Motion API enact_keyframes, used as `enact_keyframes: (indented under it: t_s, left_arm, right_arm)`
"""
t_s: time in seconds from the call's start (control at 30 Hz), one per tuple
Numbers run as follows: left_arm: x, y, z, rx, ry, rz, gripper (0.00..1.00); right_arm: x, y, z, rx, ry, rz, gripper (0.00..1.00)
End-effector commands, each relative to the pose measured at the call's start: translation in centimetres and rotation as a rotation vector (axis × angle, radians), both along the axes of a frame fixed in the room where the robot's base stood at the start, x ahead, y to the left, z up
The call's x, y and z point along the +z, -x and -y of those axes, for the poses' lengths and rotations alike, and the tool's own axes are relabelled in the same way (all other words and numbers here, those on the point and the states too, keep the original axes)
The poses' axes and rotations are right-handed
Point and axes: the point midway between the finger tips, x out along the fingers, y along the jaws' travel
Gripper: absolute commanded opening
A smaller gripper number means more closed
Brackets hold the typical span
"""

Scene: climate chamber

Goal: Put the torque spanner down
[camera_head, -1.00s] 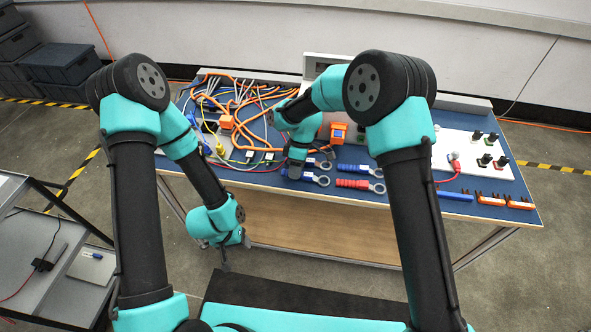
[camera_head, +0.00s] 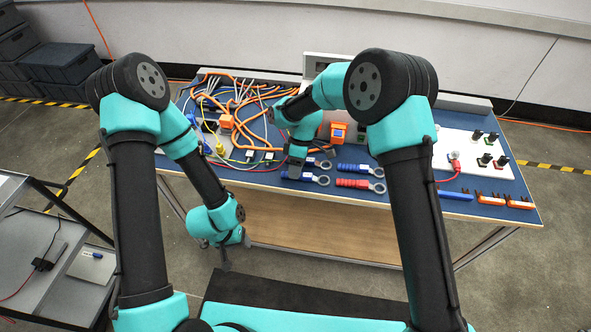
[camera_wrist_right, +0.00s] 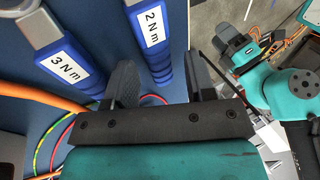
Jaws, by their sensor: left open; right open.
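My right gripper (camera_head: 295,170) is open over the table's front edge. In the right wrist view its two fingers (camera_wrist_right: 163,82) stand apart, with the blue 2 N m spanner (camera_wrist_right: 152,38) below and between them. That spanner appears to lie on the blue table top, and I see no finger closed on it. A blue 3 N m spanner (camera_wrist_right: 62,65) lies to its left. In the head view, the ring end (camera_head: 322,180) of a blue spanner shows beside my right gripper, which hides part of its handle. My left gripper (camera_head: 226,263) is open, low in front of the table.
A red-handled spanner (camera_head: 352,183) and another blue-handled one (camera_head: 352,168) lie to the right. Tangled orange cables (camera_head: 245,100) cover the table's left part. A white panel with knobs (camera_head: 470,150) and orange clips (camera_head: 491,199) are at the right.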

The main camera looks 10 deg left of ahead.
Motion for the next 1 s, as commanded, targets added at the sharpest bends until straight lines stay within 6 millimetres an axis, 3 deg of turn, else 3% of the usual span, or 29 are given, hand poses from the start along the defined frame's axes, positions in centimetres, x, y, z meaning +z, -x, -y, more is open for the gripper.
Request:
enact_keyframes:
  t_s: [0.6, 1.0]
  left_arm:
    - [0.0, 0.0, 0.0, 0.0, 0.0, 0.0, 0.5]
    - [0.0, 0.0, 0.0, 0.0, 0.0, 0.0, 0.5]
  right_arm:
    - [9.4, -4.0, 1.2, 0.0, -0.001, 0.001, 0.5]
    - [10.5, -4.4, 1.4, 0.0, 0.0, -0.001, 0.5]
